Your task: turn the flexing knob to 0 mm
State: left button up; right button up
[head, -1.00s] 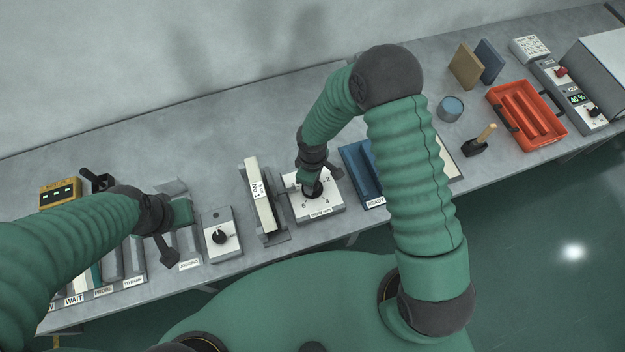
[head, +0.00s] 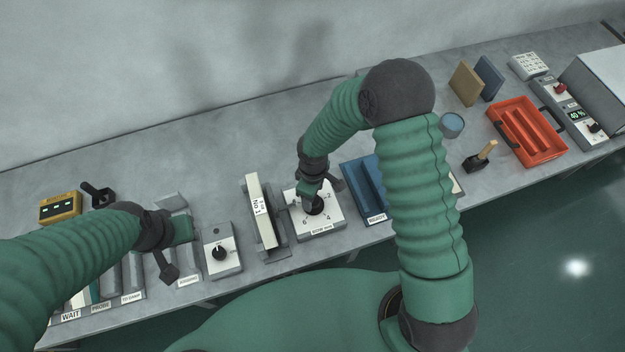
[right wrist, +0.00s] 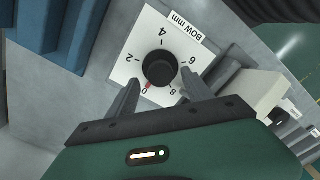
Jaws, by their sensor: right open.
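The flexing knob is a round black knob (right wrist: 160,67) on a white dial plate (right wrist: 147,41) marked BOW mm, with numbers from 0 to 8. Its red pointer lines up with the 0 mark in the right wrist view. In the head view the knob (head: 315,207) stands at the bench's front middle, partly covered by my right gripper (head: 311,199). In the right wrist view my right gripper (right wrist: 160,82) is open, its fingers apart on either side of the knob, with visible gaps. My left gripper (head: 178,240) hangs over the left of the bench; its jaws are unclear.
A No 1 block (head: 260,211) stands left of the dial, with another knob box (head: 222,252) beyond. A blue READY tray (head: 364,189) is close on the right. A red tray (head: 525,130) lies farther right. The bench behind is mostly clear.

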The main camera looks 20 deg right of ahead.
notch_tip(320, 180, up, 14)
jog(key=shift+r, duration=0.25)
